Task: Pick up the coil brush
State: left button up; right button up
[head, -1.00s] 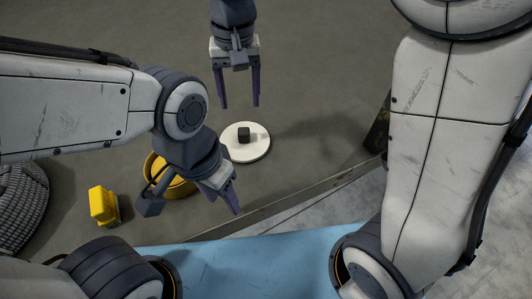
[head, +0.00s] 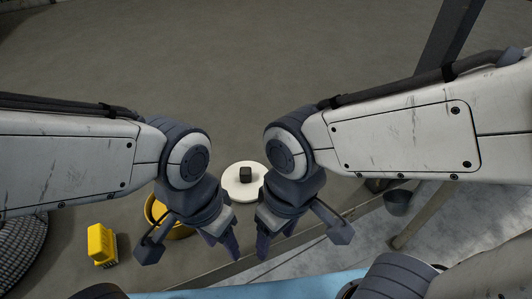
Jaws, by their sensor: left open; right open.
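A yellow block with a dark lower side (head: 101,245), which looks like the coil brush, lies on the brown-grey surface (head: 300,75) at the lower left. My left gripper (head: 222,240) is open and empty, well to the right of the brush. My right gripper (head: 275,238) is open and empty, just right of the left one. Neither gripper touches the brush. The brush's bristles are too small to make out clearly.
A yellow round container (head: 157,211) stands partly behind my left gripper. A white disc (head: 236,192) bears a small black block (head: 246,174). A grey woven coil (head: 18,250) lies at the left edge. A dark bucket (head: 397,203) stands at the right. The far surface is clear.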

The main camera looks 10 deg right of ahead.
aim_at(102, 244)
jog(key=k, duration=0.5)
jog(key=u, duration=0.9)
